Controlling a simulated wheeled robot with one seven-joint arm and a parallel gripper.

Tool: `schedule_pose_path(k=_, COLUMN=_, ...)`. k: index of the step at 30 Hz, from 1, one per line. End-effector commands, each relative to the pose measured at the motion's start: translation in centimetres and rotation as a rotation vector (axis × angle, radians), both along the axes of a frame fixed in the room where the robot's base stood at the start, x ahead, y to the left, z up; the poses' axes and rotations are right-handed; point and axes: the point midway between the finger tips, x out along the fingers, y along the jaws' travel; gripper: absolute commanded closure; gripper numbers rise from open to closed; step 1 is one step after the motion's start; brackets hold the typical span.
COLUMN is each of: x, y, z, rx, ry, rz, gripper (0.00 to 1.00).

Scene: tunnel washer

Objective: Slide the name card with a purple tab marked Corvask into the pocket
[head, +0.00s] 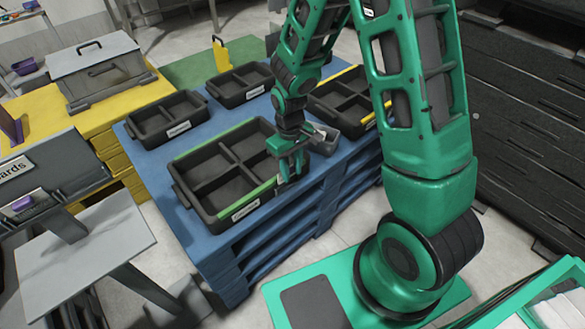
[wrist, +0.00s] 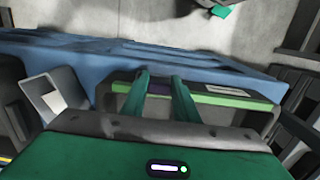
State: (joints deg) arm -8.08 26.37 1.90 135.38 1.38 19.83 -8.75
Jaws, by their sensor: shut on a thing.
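My gripper (head: 291,168) is over the right front corner of a black divided tray with green edging (head: 181,187). The green-edged tray's front carries a white label (head: 245,210), also seen in the wrist view (wrist: 228,91), right of my fingers. I cannot make out which part is the pocket.
Other black trays (head: 167,119) (head: 240,85) stand on the blue pallet (head: 205,243). A small grey bin (head: 326,143) sits beside my wrist. A grey lidded box (head: 97,72) stands behind.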

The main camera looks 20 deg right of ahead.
Motion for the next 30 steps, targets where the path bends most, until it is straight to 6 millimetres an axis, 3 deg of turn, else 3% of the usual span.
schedule_pose_path(k=30, x=0.3, y=0.2, z=-2.9, rx=0.000, ry=0.001, rz=0.000, gripper=0.94)
